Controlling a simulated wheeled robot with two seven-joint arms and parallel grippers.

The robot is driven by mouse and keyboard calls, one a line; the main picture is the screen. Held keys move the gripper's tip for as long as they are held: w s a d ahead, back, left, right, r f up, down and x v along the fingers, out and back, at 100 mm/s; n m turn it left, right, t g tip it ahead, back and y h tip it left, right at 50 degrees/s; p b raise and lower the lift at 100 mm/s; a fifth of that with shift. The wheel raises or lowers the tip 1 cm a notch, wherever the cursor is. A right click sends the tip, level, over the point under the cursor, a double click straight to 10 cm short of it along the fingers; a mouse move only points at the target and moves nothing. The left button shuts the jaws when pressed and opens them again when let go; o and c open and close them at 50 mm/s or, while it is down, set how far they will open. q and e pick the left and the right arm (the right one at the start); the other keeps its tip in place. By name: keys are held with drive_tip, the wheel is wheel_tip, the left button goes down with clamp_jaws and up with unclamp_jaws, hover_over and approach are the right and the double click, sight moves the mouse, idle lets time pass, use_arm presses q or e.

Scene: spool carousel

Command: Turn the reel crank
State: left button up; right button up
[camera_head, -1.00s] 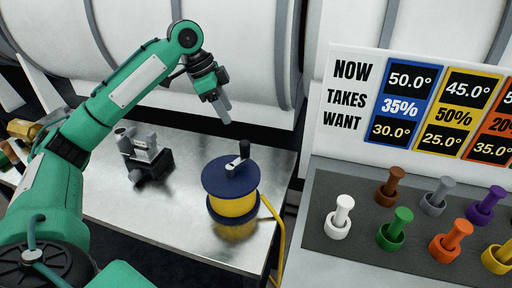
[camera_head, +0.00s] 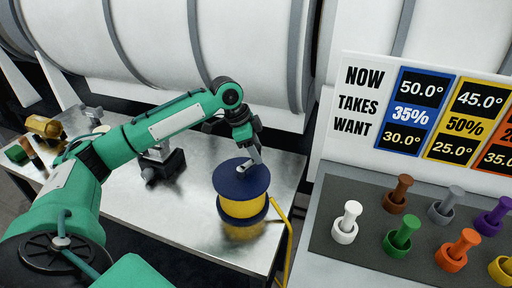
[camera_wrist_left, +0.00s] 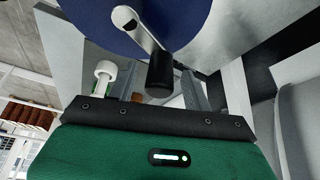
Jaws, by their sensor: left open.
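The reel (camera_head: 242,205) stands on the metal table, with a dark blue top disc and a yellow wound body. In the left wrist view its blue disc (camera_wrist_left: 85,15) fills the top, with a grey crank arm (camera_wrist_left: 138,25) ending in a black handle (camera_wrist_left: 160,75). My left gripper (camera_head: 255,157) is over the reel's far right side, its fingers pointing down. It is open, and in the left wrist view the black handle lies between its two fingers (camera_wrist_left: 158,92); I cannot tell whether they touch it. In the head view the gripper mostly hides the handle. My right gripper is not in view.
A dark grey device (camera_head: 162,165) stands left of the reel on the table (camera_head: 190,222). A yellow cable (camera_head: 283,232) runs down the table's right edge. To the right, a dark mat (camera_head: 335,195) holds several coloured pegs in cups, below a sign board (camera_head: 365,75).

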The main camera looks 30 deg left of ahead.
use_arm(q)
clamp_jaws()
idle(0.3)
